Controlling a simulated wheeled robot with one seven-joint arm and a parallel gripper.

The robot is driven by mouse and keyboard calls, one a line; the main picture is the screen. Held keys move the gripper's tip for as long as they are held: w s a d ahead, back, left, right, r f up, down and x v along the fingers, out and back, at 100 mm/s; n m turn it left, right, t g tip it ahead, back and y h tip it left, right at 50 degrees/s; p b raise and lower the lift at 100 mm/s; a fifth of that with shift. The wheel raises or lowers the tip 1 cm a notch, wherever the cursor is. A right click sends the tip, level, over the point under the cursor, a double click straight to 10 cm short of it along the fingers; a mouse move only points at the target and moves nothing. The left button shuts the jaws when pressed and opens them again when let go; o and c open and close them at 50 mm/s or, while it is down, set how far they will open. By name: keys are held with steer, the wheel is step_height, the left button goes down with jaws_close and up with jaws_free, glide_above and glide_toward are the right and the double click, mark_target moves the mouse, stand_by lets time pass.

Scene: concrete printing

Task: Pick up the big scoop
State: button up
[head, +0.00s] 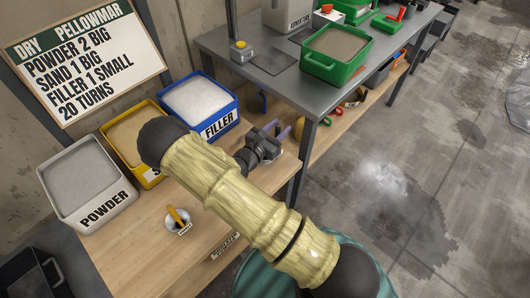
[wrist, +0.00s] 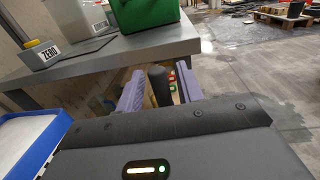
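I cannot clearly make out the big scoop in either view; my arm covers part of the wooden bench in the head view. My gripper (head: 283,130) is over the bench's right end, past the blue bin. In the wrist view its two purple fingers (wrist: 160,90) are apart. A dark, round-topped upright thing (wrist: 160,86) shows between them; I cannot tell whether it is the scoop's handle or stands farther off. No finger clearly touches it. A small cup with a yellow handle (head: 176,215) stands in the bench near a label.
On the bench are the POWDER bin (head: 102,208), a yellow sand bin (head: 106,131) and the blue FILLER bin (head: 222,130). The grey table (head: 272,88) with a green tub (head: 316,70) stands beyond my gripper. Open concrete floor (head: 440,170) lies right.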

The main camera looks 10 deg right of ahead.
jaws_close()
step_height(320, 180, up, 10)
steer(key=shift+r, duration=0.1)
stand_by(0.5)
steer(key=shift+d, duration=0.1)
stand_by(0.4)
